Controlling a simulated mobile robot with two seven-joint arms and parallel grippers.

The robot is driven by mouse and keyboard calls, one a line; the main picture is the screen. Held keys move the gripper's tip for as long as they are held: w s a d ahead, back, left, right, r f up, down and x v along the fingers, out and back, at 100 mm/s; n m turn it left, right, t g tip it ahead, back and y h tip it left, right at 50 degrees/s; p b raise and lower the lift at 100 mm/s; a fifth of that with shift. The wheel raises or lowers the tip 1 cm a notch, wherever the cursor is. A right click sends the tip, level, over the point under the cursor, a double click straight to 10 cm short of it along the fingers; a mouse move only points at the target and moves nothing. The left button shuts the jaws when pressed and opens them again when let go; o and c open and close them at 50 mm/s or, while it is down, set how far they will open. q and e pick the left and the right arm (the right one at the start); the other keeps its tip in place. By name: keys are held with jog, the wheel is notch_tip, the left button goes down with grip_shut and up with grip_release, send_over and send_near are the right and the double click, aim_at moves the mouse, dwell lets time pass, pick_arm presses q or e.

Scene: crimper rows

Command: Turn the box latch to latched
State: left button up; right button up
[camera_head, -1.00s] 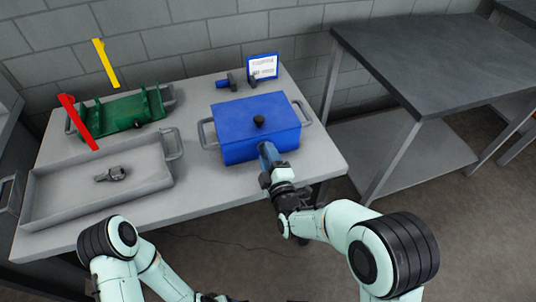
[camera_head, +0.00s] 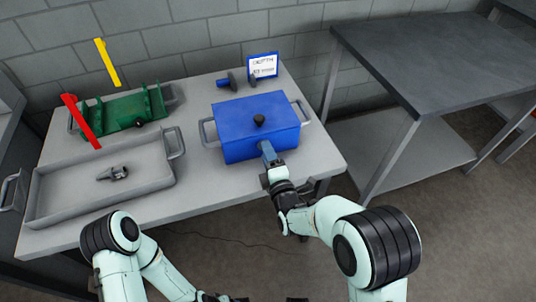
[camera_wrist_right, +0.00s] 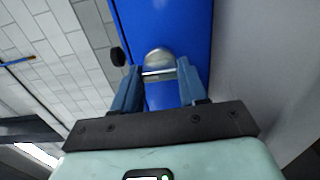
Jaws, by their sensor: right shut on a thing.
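The blue box (camera_head: 240,133) stands closed on the table with a black knob (camera_head: 259,120) on its lid. My right gripper (camera_head: 266,150) is at the box's front face, toward its right side, and hides the latch in the head view. In the right wrist view, the box (camera_wrist_right: 175,20) fills the upper middle, and the latch (camera_wrist_right: 158,58) shows as a pale round metal part on its face. The two blue fingers of my right gripper (camera_wrist_right: 158,82) are closed on it from both sides. The latch's exact angle is hard to tell.
A grey tray (camera_head: 60,212) holding a dark metal part (camera_head: 112,173) lies at the left. A green rack (camera_head: 122,118) with red (camera_head: 80,120) and yellow (camera_head: 107,62) pieces nearby is behind it. A small sign (camera_head: 263,66) stands behind the box. A dark-topped table (camera_head: 440,60) is at the right.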

jog(key=o, duration=1.1)
jog(key=shift+c, duration=0.2)
pick_arm(q)
jog(key=shift+s+d+r+p, duration=0.2)
jog(key=shift+s+r+p, duration=0.1)
jog(key=shift+s+r, duration=0.15)
pick_arm(e)
jog(key=v, duration=1.3)
jog(key=shift+s, duration=0.25)
jog(key=shift+d, duration=0.1)
